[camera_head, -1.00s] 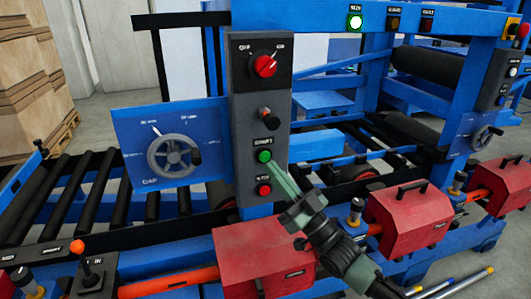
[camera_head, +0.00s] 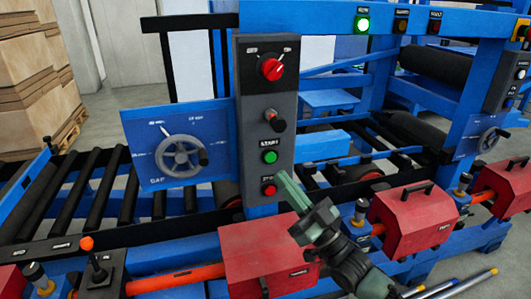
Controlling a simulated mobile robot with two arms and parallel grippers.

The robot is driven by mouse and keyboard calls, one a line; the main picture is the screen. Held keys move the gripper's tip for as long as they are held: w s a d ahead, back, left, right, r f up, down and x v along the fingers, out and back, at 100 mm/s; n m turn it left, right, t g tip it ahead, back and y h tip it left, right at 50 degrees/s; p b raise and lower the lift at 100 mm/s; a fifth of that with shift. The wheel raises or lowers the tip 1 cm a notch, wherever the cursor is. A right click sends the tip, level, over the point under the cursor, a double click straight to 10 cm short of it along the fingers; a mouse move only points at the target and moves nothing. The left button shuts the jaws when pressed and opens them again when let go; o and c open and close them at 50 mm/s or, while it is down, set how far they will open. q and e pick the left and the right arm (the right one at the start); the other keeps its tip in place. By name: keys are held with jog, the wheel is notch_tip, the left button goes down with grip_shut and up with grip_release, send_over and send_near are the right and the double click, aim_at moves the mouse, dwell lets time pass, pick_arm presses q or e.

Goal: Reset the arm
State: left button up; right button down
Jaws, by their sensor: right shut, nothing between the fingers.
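My right gripper (camera_head: 285,180) comes in from the lower right. It is shut and empty, and its fingertips sit just right of the red stop button (camera_head: 268,190), apart from it in the picture. The green start button (camera_head: 269,157) on the grey control panel (camera_head: 253,110) is uncovered above the fingertips. My left gripper is not in view.
A handwheel (camera_head: 181,157) on a blue plate stands left of the panel. Red boxes (camera_head: 415,222) line the machine's front. An orange-topped lever (camera_head: 90,258) is at lower left. Black rollers (camera_head: 88,190) lie behind.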

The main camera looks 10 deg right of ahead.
jog(key=s+a+f+m+g+h, duration=0.1)
jog(key=s+a+f+g+h, duration=0.2)
jog(key=f, duration=0.7)
jog(key=s+a+f+m+g+h, duration=0.15)
jog(key=s+f+g+h, duration=0.3)
jog(key=f, duration=0.45)
jog(key=s+d+f+m+g+h, duration=0.1)
jog(key=s+d+f+g+h, duration=0.2)
jog(key=s, duration=0.4)
jog(key=s+d+f+m+g+h, duration=0.1)
jog(key=s+d+f+g, duration=0.1)
jog(key=s+f+g, duration=0.45)
jog(key=s+d+f+g+h, duration=0.1)
jog(key=s+d+f+h, duration=0.15)
jog(key=s, duration=0.55)
notch_tip(320, 180, down, 24)
jog(key=s, duration=0.1)
jog(key=s+d+f+g, duration=0.2)
jog(key=s+f, duration=1.6)
jog(key=shift+d, duration=0.4)
